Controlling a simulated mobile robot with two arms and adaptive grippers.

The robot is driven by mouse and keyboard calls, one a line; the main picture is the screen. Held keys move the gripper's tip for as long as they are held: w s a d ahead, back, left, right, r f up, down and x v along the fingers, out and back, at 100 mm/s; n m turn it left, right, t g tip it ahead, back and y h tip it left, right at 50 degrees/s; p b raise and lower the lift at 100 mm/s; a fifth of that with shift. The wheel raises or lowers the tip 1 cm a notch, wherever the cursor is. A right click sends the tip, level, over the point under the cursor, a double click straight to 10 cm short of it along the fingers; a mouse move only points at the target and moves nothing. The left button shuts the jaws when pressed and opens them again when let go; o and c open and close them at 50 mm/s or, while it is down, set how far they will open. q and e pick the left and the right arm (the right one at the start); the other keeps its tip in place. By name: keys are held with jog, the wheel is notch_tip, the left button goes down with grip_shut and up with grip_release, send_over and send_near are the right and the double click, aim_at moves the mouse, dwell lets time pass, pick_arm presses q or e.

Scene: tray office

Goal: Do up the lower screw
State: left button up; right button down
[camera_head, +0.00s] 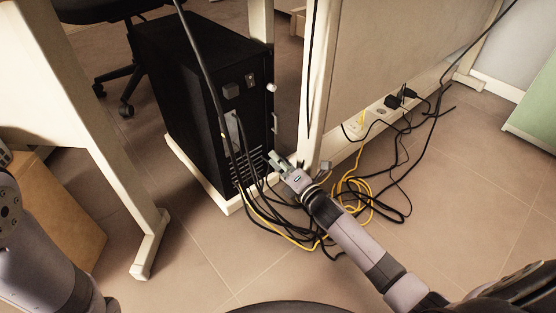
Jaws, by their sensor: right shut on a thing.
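The black computer case (185,110) stands upright on a pale low stand, with its rear panel towards me. A light thumb screw (271,87) shows near the top of the panel's right edge. My right gripper (272,158) is at the lower right edge of this panel, its fingers pointing at the case. It is shut on the lower screw, which its fingers hide. How far in that screw sits cannot be seen. My left arm shows at the left edge, but its gripper is out of view.
Black and yellow cables (352,200) hang from the case and lie tangled on the floor around my right forearm. A desk leg (316,90) stands close right of the case. Another desk leg (125,165) stands to the left.

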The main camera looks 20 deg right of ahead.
jog(key=m+p, duration=0.6)
jog(key=p, duration=0.2)
jog(key=shift+d+r+m+g, duration=0.1)
jog(key=shift+m+g, duration=0.2)
jog(key=shift+m, duration=0.1)
dwell(0.5)
jog(key=c, duration=1.6)
grip_release()
jog(key=shift+o, duration=0.2)
jog(key=shift+s, duration=0.1)
jog(key=v, duration=1.1)
jog(key=shift+s+d, duration=0.15)
jog(key=shift+s, duration=0.2)
